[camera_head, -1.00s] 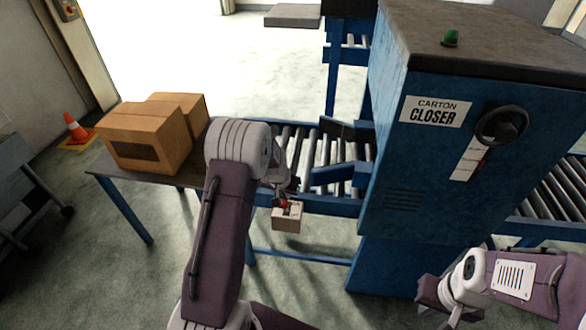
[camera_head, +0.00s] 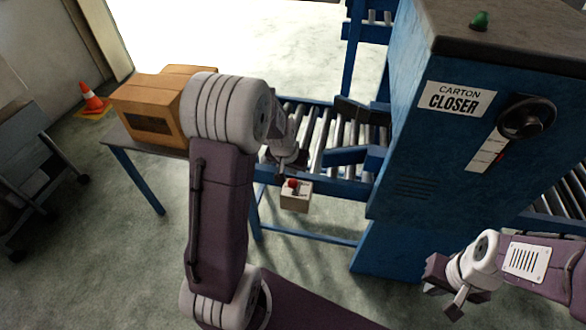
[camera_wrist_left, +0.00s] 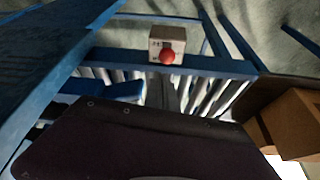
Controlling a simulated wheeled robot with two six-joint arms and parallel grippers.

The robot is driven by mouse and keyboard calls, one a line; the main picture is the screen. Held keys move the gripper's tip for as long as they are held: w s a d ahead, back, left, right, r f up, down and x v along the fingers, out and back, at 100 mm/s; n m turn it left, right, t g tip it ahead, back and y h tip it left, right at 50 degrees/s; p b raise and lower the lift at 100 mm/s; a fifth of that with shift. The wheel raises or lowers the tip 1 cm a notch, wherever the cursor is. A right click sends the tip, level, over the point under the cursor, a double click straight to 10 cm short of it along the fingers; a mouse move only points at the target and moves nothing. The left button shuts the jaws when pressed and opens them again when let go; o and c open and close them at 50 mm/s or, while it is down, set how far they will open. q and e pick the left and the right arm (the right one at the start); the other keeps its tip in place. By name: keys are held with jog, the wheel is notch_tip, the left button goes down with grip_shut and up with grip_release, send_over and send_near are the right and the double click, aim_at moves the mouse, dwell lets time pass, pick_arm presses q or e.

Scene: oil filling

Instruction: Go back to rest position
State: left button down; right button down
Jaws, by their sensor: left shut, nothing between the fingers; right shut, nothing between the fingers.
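My left gripper (camera_head: 288,160) is at the conveyor's near edge, just above a small pale control box (camera_head: 296,197) with a red button (camera_head: 292,183). It is shut and holds nothing. The gap between its tips and the button is hard to judge. The box and button (camera_wrist_left: 168,57) also show in the left wrist view, at the top middle. My right gripper (camera_head: 455,304) is low at the right, in front of the blue machine. It is small and partly hidden, and looks shut and empty.
The blue carton closer (camera_head: 425,165) stands at the right. Roller conveyor (camera_head: 325,135) runs into it. A brown carton (camera_head: 150,112) sits on a table (camera_head: 118,148) at the left, close behind my left arm. An orange cone (camera_head: 92,98) stands far left. Floor in front is open.

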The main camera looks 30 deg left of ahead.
pick_arm(q)
jog(key=shift+w, duration=0.1)
jog(key=shift+r, duration=0.15)
jog(key=s+d+r+m, duration=0.2)
jog(key=d+r, duration=0.1)
jog(key=d, duration=0.3)
jog(key=s+d+f+n+g, duration=0.1)
jog(key=s+d+f+g, duration=0.1)
jog(key=s, duration=1.3)
jog(key=shift+s+d+f+g+h, duration=0.2)
jog(key=shift+s+f+g+h, duration=0.15)
jog(key=shift+g, duration=0.25)
